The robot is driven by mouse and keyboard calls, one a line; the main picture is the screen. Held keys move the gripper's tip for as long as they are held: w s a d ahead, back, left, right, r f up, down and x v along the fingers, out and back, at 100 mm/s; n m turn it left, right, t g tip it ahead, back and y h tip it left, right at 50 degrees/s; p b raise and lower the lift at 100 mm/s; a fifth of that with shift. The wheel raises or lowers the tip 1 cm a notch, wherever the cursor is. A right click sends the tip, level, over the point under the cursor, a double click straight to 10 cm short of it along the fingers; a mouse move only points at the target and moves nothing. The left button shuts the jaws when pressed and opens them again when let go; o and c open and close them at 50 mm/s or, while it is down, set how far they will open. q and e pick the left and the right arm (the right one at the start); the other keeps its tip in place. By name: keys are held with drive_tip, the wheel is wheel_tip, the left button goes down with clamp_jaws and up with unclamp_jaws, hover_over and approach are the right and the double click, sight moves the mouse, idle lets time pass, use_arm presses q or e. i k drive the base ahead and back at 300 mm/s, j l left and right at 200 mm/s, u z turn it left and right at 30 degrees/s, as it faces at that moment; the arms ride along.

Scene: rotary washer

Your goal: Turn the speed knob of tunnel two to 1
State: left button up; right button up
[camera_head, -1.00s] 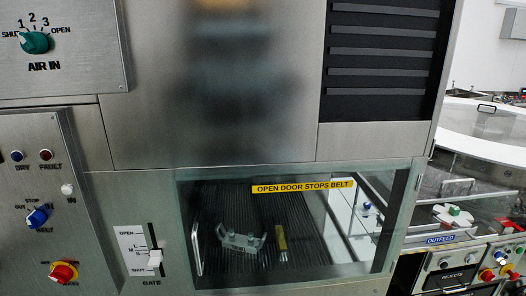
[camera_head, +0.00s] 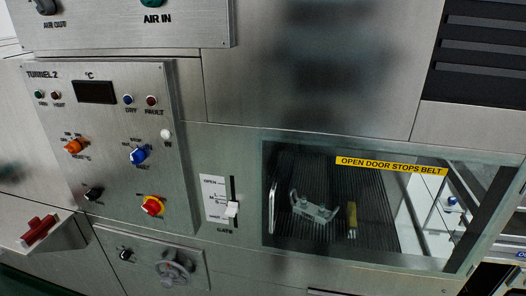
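The panel lettered TUNNEL 2 (camera_head: 110,122) is on the left in the head view. It carries an orange knob (camera_head: 75,146), a blue knob (camera_head: 140,156), a red-and-yellow knob (camera_head: 152,206) and a small black knob (camera_head: 93,194). The lettering around the knobs is too small to read surely, so I cannot tell which one is the speed knob or its setting. Neither of my grippers is in view.
A gate slider (camera_head: 232,210) sits right of the panel. A glass door (camera_head: 385,240) shows a belt with a grey part and a yellow item inside. A lower panel holds a handwheel (camera_head: 174,268). A red handle (camera_head: 38,229) juts out at lower left.

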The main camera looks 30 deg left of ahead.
sight(124, 255)
drive_tip(key=u, duration=1.85)
